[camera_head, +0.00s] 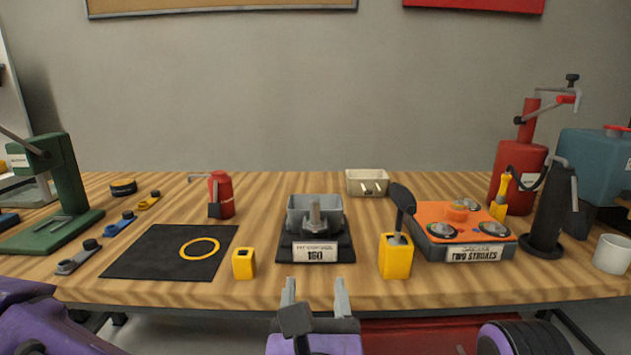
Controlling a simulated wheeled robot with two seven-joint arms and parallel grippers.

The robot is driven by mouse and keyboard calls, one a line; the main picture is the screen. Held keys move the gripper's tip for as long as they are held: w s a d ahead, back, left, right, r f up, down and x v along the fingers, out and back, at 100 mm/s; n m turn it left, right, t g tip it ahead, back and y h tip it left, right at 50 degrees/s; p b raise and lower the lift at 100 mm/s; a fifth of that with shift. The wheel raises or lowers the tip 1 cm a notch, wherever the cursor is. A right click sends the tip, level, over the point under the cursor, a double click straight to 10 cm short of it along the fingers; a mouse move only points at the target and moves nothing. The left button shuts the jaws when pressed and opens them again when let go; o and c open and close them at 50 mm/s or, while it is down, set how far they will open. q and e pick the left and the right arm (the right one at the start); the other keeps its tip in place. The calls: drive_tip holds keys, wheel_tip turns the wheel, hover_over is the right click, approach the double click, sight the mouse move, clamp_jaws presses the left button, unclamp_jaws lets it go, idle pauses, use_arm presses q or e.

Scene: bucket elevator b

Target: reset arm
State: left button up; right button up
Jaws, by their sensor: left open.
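My left gripper (315,288) is at the bottom centre, its two grey fingers apart and pointing up the picture toward the table's front edge. Nothing shows between the fingers. It appears in front of the grey metal bucket (295,220), which sits on a black base with a "160" label (315,252). A grey bolt-like part stands at the bucket's front. My purple left arm shows at the lower left. A purple and black part of mine shows at the lower right; my right gripper is not visible.
The wooden table (270,290) holds a black mat (150,255) with a yellow ring (199,248), yellow blocks (243,264) and (396,262), an orange-topped tray (475,217), a green press (65,185), a red can (222,195), a beige bin (367,183) and a white mug (611,254). Bare wood borders the front edge.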

use_arm(q)
drive_tip(key=w+a+f+m+g+h+p, duration=0.1)
drive_tip(key=a+f+m+g+p, duration=0.2)
drive_tip(key=f+m, duration=0.9)
drive_tip(key=w+a+f+m+g+p, duration=0.25)
drive_tip(key=a+f+m, duration=0.25)
drive_tip(key=f+m, duration=0.65)
drive_tip(key=s+a+f+m+g+y+p, duration=0.15)
drive_tip(key=s+a+f+m+g, duration=0.3)
drive_tip(key=s+a+f, duration=0.45)
drive_tip(key=s+a+f+m+g+y+p, duration=0.1)
drive_tip(key=s+a+f+g+y+p, duration=0.2)
drive_tip(key=s+a, duration=1)
wheel_tip(320, 180, down, 3)
drive_tip(key=shift+s+f+g+p, duration=0.1)
drive_tip(key=shift+s+g+p, duration=0.7)
drive_tip(key=shift+s+g, duration=0.1)
